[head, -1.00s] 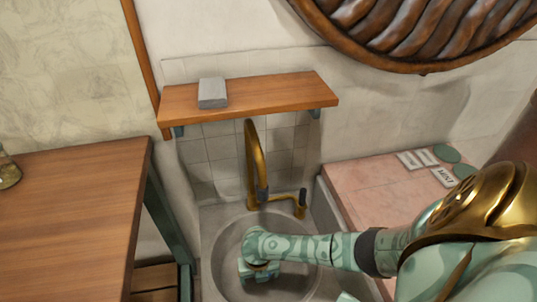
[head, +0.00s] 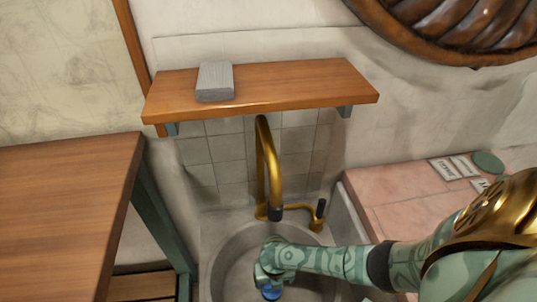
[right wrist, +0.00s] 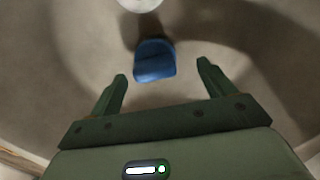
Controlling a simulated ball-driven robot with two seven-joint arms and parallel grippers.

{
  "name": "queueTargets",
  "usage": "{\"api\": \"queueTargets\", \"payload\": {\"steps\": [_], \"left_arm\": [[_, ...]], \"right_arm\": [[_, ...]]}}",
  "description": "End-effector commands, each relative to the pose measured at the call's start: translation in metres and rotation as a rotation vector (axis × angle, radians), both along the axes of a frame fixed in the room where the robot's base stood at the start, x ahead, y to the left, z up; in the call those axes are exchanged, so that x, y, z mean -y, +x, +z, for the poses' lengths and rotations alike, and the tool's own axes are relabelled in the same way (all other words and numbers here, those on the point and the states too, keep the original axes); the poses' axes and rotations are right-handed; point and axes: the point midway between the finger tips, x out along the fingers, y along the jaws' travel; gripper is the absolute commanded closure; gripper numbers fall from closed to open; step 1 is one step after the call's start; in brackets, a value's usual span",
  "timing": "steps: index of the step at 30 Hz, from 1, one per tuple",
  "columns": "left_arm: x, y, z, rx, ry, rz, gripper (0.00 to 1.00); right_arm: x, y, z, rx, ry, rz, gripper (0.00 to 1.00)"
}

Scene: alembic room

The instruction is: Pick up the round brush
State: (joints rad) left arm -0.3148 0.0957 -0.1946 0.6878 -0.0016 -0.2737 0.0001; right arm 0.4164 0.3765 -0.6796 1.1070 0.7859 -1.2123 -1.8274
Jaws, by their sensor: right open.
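A small blue object (right wrist: 155,61) with a rounded edge lies in the sink basin (right wrist: 268,95); it looks like the round brush, but its full shape is unclear. In the head view the blue object (head: 271,293) shows just below my right gripper (head: 270,277), partly hidden by it. In the right wrist view my right gripper (right wrist: 162,71) is open and empty. The blue object is ahead of it, roughly between the line of the two fingers, and no contact shows. My left gripper is not in view.
A brass faucet (head: 268,165) rises behind the basin. A wooden shelf (head: 300,85) with a grey block (head: 215,82) hangs above it. A wooden table (head: 60,215) stands left and a pink tiled counter (head: 400,190) right. A pale round thing (right wrist: 140,4) lies beyond the blue object.

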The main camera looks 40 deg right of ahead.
Motion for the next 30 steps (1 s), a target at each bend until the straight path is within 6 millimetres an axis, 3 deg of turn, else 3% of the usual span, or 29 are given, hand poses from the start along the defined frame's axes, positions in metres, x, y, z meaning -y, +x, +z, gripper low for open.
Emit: {"api": "queueTargets", "payload": {"steps": [10, 19, 25, 30], "left_arm": [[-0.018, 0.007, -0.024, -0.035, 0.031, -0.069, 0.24], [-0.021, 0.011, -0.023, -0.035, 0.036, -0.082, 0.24], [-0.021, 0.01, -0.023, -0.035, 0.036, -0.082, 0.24], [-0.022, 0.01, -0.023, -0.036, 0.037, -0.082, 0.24]], "right_arm": [[-0.008, 0.0, -0.051, -0.005, 0.001, -0.001, 0.18], [-0.008, 0.003, -0.052, 0.003, 0.001, -0.001, 0.18], [-0.008, 0.003, -0.052, 0.002, 0.0, -0.001, 0.69], [-0.008, 0.003, -0.052, 0.002, 0.0, -0.001, 0.73]]}}
